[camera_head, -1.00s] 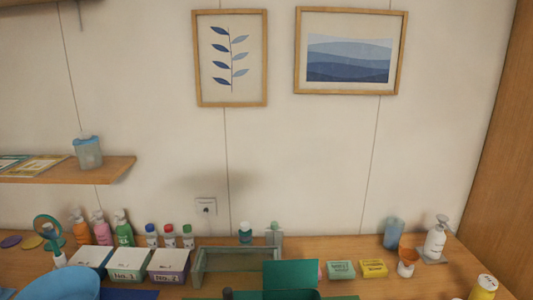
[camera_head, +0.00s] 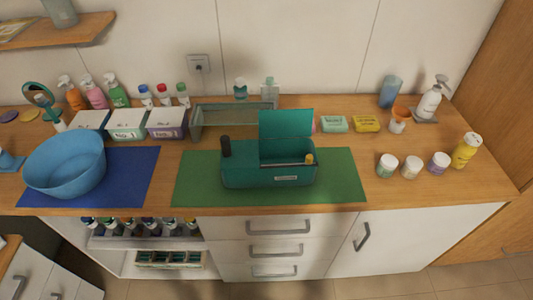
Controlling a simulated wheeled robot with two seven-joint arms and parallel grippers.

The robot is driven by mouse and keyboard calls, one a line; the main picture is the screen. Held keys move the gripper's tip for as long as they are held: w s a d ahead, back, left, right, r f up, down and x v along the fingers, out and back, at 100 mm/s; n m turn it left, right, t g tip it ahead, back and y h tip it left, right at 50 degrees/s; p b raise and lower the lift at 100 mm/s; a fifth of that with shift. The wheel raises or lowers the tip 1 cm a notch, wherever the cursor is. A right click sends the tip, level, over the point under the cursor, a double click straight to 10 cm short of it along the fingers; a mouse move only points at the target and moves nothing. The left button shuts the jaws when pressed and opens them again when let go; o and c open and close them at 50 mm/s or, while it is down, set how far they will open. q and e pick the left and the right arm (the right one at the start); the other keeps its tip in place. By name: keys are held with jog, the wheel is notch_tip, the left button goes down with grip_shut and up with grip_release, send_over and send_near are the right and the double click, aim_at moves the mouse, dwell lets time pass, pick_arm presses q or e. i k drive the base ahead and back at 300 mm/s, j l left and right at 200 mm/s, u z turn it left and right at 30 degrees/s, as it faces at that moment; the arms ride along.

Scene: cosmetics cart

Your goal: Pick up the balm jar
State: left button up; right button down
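Three small white-lidded jars stand in a row on the counter at the right: one with a green label (camera_head: 387,166), one with a cream label (camera_head: 412,168) and one with a purple label (camera_head: 439,165). Their label text is too small to read, so I cannot tell which is the balm jar. They stand upright and apart from each other. Neither of my grippers is in view.
A yellow bottle (camera_head: 466,150) stands right of the jars. A teal open box (camera_head: 270,177) sits on a green mat (camera_head: 345,177). A blue bowl (camera_head: 66,165) is on a blue mat (camera_head: 138,172) at the left. Soap boxes (camera_head: 366,124) and an orange-topped cup (camera_head: 398,119) stand behind.

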aim_at(412, 165)
jog(key=z, duration=1.25)
jog(key=i+l+u, duration=0.1)
jog(key=u, duration=0.25)
jog(key=i+l+u, duration=0.1)
jog(key=l+u, duration=0.55)
jog(key=i+j, duration=0.05)
jog(key=j, duration=0.05)
